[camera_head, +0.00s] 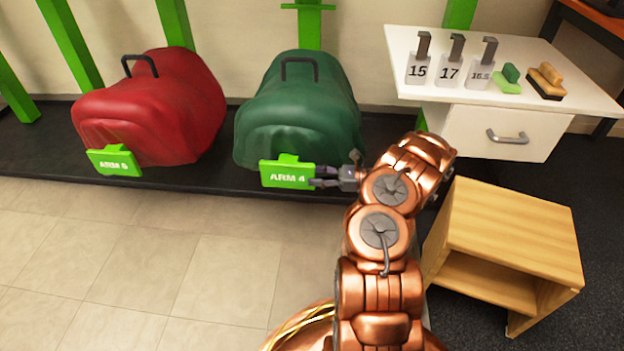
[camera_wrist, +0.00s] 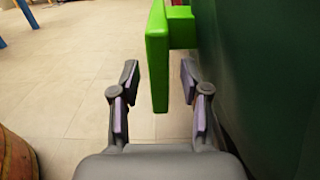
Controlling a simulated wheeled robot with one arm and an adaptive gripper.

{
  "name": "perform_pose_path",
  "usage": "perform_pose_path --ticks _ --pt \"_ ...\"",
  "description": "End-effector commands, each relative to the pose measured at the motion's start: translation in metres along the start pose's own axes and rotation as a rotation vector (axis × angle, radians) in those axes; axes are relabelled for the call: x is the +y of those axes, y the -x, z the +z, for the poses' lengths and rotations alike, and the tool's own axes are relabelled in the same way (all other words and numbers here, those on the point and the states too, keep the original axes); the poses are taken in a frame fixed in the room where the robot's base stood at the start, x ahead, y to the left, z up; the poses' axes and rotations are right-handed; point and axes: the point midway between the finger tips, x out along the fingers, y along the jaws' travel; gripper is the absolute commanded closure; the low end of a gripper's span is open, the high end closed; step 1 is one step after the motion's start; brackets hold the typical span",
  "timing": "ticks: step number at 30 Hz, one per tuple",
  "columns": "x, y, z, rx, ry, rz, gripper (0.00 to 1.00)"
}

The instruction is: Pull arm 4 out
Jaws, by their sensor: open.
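The green plate labelled ARM 4 (camera_head: 286,174) stands in front of a dark green covered saddle (camera_head: 299,115) with a black handle on top. My gripper (camera_head: 325,177) is at the right edge of the plate. In the wrist view the bright green plate (camera_wrist: 158,60) is seen edge-on, with a short green stem joined to its right side. The open fingers of my gripper (camera_wrist: 158,82) are on either side of the plate's near end, with gaps on both sides. The dark green cover (camera_wrist: 262,70) is close to the right of the fingers.
A red covered saddle (camera_head: 160,105) with an ARM 5 plate (camera_head: 114,161) stands to the left. A white table (camera_head: 420,50) with a drawer, number tags and brushes is at right. A wooden stool (camera_head: 510,235) stands below it. The tiled floor (camera_head: 130,260) in front is clear.

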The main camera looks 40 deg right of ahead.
Motion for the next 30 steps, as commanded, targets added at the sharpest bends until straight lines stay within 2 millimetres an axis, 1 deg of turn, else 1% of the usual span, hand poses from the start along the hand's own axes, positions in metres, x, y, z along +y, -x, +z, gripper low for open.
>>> perform_pose_path --ticks 1,4,12,25,30 --pt "0.0008 -0.0060 -0.0018 -0.002 -0.001 0.002 0.54" --pt "0.0013 -0.0129 -0.0012 -0.002 -0.002 0.003 0.54" --pt "0.0009 -0.0147 -0.0002 -0.001 -0.002 0.002 0.54" --pt "0.0008 -0.0145 -0.0003 0.000 -0.002 0.002 0.99" --pt "0.0007 -0.0145 -0.0003 0.000 -0.002 0.002 1.00"
